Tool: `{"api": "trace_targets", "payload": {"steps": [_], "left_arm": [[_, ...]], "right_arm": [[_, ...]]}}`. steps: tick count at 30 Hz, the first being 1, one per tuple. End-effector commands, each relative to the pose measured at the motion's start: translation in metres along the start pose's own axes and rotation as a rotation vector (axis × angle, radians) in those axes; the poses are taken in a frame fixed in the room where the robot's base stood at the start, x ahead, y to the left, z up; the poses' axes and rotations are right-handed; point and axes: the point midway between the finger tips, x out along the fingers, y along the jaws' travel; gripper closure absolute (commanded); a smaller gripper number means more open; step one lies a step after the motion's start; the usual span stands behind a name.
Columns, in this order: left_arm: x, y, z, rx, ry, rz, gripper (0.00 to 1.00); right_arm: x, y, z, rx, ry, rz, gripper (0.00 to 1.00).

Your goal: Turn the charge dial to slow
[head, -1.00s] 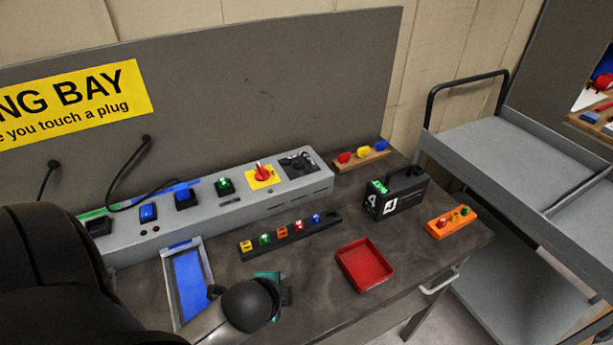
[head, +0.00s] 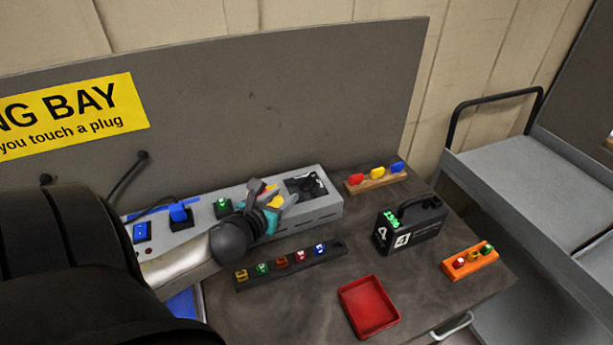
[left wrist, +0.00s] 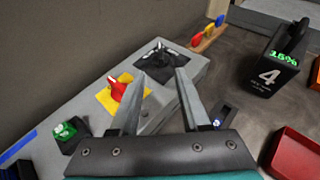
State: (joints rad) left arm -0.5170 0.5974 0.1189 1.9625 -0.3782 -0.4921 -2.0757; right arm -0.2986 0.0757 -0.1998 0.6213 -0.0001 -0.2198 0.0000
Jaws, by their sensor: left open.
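My left gripper (head: 282,193) is open and empty over the right part of the grey console (head: 325,205). In the left wrist view its spread fingers (left wrist: 160,74) point toward a black dial (left wrist: 158,50) on a dark square plate. The dial also shows in the head view (head: 307,184), just right of the fingers. A red knob on a yellow plate (left wrist: 106,99) lies left of the fingers in the wrist view. In the head view my gripper covers most of it. I cannot read the dial's marks or see contact. My right gripper is not in view.
A green button (head: 222,207) and blue switches (head: 180,214) are on the console. In front lie a dark strip of coloured plugs (head: 331,249) and a red tray (head: 369,306). A black battery pack (head: 412,224) stands to the right, near an orange block (head: 470,261).

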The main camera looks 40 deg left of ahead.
Motion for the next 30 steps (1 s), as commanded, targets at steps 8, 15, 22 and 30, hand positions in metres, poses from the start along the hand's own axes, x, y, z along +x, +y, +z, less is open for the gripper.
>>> {"api": "trace_targets", "payload": {"steps": [8,15,22,30], "left_arm": [[0.036,0.000,-0.001,-0.006,0.000,0.002,0.54],[0.069,0.000,-0.001,-0.008,0.001,0.002,0.54],[0.101,-0.001,-0.001,-0.008,0.001,0.002,0.54],[0.133,0.000,-0.002,-0.007,0.002,0.001,0.54]], "right_arm": [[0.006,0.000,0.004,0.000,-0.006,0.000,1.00],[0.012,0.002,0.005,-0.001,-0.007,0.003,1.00],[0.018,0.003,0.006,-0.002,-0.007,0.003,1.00],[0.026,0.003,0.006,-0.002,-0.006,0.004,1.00]]}}
